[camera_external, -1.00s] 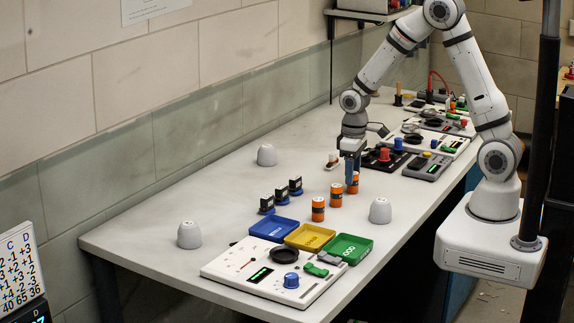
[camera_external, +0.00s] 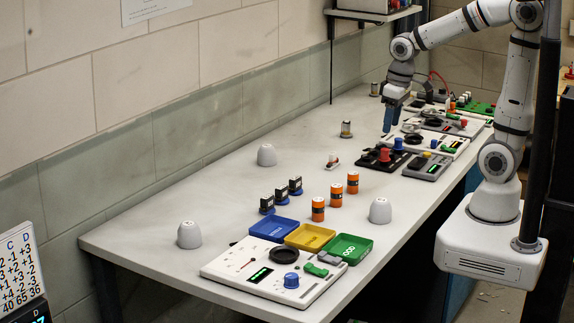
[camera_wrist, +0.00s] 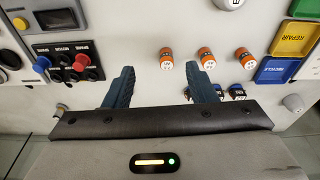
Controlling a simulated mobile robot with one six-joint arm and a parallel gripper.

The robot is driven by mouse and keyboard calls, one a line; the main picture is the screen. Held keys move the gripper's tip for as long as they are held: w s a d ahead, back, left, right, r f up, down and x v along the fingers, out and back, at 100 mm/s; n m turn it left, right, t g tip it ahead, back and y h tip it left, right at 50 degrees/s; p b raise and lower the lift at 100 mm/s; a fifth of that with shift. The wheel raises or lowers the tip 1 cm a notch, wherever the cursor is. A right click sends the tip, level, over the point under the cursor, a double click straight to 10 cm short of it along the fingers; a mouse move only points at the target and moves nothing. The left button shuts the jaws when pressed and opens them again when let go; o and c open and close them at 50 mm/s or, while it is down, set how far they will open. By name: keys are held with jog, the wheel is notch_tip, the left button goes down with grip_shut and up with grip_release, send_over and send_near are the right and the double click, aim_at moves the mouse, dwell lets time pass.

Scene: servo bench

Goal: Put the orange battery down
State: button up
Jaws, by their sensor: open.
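Three orange batteries stand upright in a row on the bench: a near one (camera_external: 318,209), a middle one (camera_external: 336,195) and a far one (camera_external: 352,183). The same row shows in the wrist view as a left battery (camera_wrist: 166,59), a middle battery (camera_wrist: 206,58) and a right battery (camera_wrist: 243,57). My gripper (camera_external: 387,130) is raised above the bench, behind and to the right of the row, apart from all three batteries. In the wrist view my gripper (camera_wrist: 160,70) has its two blue fingers spread wide with nothing between them.
Blue (camera_external: 273,228), yellow (camera_external: 310,237) and green (camera_external: 348,249) trays lie in front of the batteries. Several servos (camera_external: 281,194) stand to their left. A dark panel with red and blue knobs (camera_external: 380,162) lies near my gripper. White cups (camera_external: 380,210) stand about.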

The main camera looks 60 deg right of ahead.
jog(key=s+r+t, duration=0.1)
jog(key=s, duration=0.6)
jog(key=shift+s+d+m, duration=0.35)
jog(key=shift+m, duration=0.05)
jog(key=shift+r, duration=0.1)
dwell(3.2)
jog(key=shift+f+b, duration=0.3)
jog(key=shift+f, duration=0.05)
jog(key=shift+o, duration=0.4)
